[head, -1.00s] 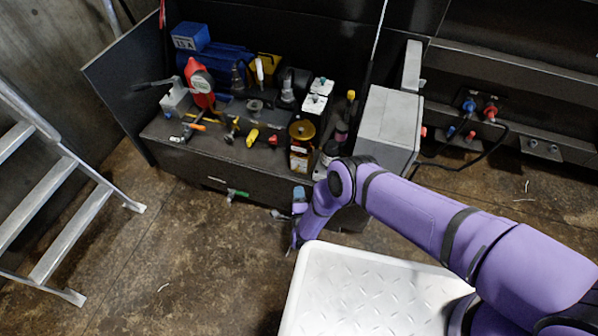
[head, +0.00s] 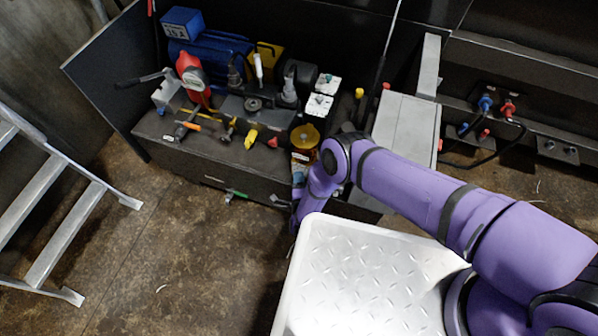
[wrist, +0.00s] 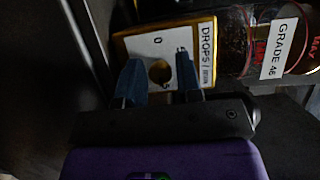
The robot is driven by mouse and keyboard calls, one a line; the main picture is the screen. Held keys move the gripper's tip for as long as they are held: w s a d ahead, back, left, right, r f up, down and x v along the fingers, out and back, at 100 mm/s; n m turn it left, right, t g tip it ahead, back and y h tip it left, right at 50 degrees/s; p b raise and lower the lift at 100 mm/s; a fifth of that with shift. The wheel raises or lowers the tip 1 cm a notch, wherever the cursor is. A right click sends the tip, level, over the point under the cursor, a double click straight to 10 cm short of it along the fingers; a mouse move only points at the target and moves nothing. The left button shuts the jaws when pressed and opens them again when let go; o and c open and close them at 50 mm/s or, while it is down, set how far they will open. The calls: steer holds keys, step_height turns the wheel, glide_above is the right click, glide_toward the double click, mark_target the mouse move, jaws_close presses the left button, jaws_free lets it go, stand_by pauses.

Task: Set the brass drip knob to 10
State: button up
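The brass knob (wrist: 160,72) shows in the wrist view on a pale dial plate (wrist: 150,48) with a yellow edge. The plate carries a "0" mark and a label starting "DROPS" (wrist: 207,52). My gripper (wrist: 160,82) is open. Its two blue fingers are apart, with the knob appearing between them; I cannot tell whether they reach around it or touch it. No pointer mark on the knob is readable. In the head view my purple arm hides the knob and most of the gripper.
A jar labelled "GRADE 46" (wrist: 265,45) stands right of the plate in the wrist view. In the head view, an amber-topped container (head: 305,136), a red gauge (head: 190,72) and yellow-handled valve (head: 251,138) crowd the dark bench. A grey box (head: 407,125) stands right.

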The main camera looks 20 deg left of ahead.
jaws_close()
steer(key=shift+n, duration=0.3)
steer(key=n+g, duration=0.1)
steer(key=n, duration=0.1)
steer(key=n+g+h, duration=0.1)
steer(key=n, duration=0.1)
steer(key=shift+r+h, duration=0.1)
steer(key=shift+h, duration=0.2)
steer(key=n+g+h, duration=0.1)
steer(key=n+h, duration=0.1)
steer(key=n, duration=0.2)
steer(key=shift+n, duration=0.3)
stand_by(0.3)
jaws_free()
steer(key=shift+a, duration=0.1)
